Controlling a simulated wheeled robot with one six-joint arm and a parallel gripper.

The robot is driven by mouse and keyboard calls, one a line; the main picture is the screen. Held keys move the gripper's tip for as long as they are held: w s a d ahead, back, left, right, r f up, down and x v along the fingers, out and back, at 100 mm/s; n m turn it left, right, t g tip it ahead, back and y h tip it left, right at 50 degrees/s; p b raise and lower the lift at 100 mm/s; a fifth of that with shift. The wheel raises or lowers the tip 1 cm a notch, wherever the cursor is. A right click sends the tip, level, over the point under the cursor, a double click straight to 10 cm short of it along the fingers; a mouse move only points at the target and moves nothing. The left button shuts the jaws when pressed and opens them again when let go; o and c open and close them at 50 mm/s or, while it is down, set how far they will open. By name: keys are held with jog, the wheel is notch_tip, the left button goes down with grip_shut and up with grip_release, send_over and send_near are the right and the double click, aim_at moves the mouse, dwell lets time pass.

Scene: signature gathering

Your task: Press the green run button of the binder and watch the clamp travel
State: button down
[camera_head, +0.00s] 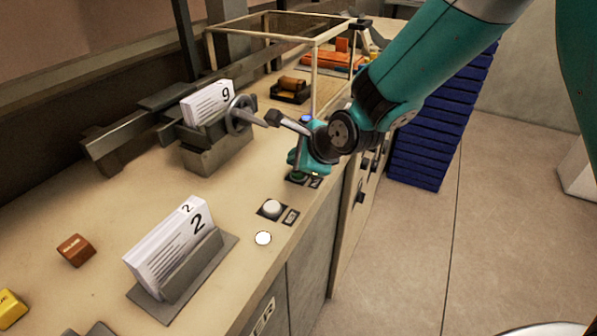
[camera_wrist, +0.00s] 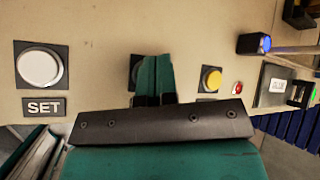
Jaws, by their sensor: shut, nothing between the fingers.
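My gripper (camera_head: 297,168) is shut and empty, pointing down at the front edge of the bench. The green button (camera_head: 297,178) shows just below its fingertips in the head view; whether they touch I cannot tell. In the wrist view my shut fingers (camera_wrist: 154,77) cover most of a dark square button plate (camera_wrist: 134,71), hiding its button. A grey vise-like machine with a handwheel (camera_head: 240,114) stands behind, with a stack of pages marked 9 (camera_head: 208,102) in it. I cannot tell which of its parts is the clamp.
A white SET button (camera_wrist: 40,67) lies left of my fingers and a yellow button (camera_wrist: 211,78) lies right. A page stack marked 2 (camera_head: 170,250) stands in a grey holder in front. A wire-frame box (camera_head: 290,42) stands behind. Blue stacked crates (camera_head: 437,125) stand on the floor at right.

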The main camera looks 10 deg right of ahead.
jog(key=shift+f+b, duration=0.35)
jog(key=shift+f, duration=0.05)
